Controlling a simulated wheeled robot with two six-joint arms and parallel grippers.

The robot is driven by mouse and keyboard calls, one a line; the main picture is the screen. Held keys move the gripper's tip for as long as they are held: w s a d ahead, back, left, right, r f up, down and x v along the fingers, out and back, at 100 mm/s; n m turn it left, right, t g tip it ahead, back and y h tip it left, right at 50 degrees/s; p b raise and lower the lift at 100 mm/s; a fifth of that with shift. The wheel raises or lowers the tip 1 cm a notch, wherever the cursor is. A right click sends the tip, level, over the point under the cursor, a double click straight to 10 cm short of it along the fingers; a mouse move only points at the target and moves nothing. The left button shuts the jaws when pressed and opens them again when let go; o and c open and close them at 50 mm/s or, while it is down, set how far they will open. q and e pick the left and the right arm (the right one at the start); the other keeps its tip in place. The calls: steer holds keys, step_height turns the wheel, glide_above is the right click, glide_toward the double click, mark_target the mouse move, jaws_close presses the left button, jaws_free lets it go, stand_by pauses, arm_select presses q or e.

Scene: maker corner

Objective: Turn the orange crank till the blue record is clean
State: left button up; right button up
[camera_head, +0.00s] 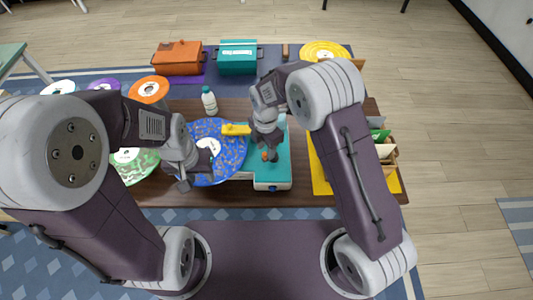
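The blue record (232,148) lies flat at the left of a teal machine (281,171), with orange and pale flecks on its face. A yellow arm (236,129) reaches over the record's upper right part. A small orange piece, which looks like the crank (265,156), shows at the tips of my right gripper (268,152); the gripper hides most of it, and I cannot tell if it is gripped. My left gripper (187,180) is over or beside the record's left edge and hides part of it; its finger opening is unclear.
A white bottle (209,102) stands behind the record. A green record (138,170), an orange record (149,90) and a yellow record (325,51) lie around the table (240,200). An orange box (178,58) and a teal box (237,58) stand at the back. A yellow tray (319,176) is right of the machine.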

mark_target(265, 153)
steer(key=f, duration=0.4)
steer(key=shift+w+a, duration=0.15)
steer(key=shift+a, duration=0.15)
steer(key=shift+d, duration=0.15)
jaws_close()
